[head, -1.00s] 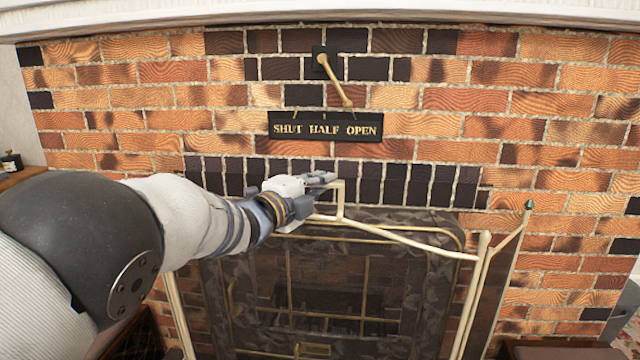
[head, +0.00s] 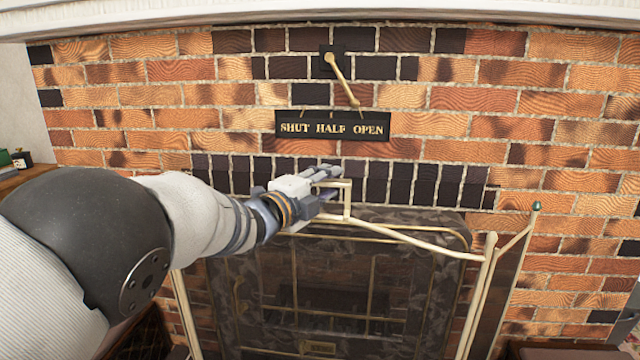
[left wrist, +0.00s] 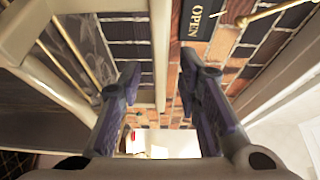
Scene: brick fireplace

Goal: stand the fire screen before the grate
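The fire screen (head: 405,240) has a cream-brass frame, dark see-through mesh and angled side panels. In the head view it stands upright before the fireplace opening. Its raised rectangular handle (head: 347,203) is at the top middle. My left gripper (head: 326,183) is at that handle. In the left wrist view its two fingers (left wrist: 160,98) are spread, with a pale bar (left wrist: 159,55) between them and gaps beside it. The grate behind the mesh is dim and hard to make out. The screen's foot is out of clear view. My right gripper is not in view.
A dark, brass-trimmed fireplace surround (head: 400,217) is behind the screen. Above it, a brass lever (head: 342,80) and a sign reading SHUT HALF OPEN (head: 332,126) are on the brick wall. A white mantel (head: 320,18) runs across the top.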

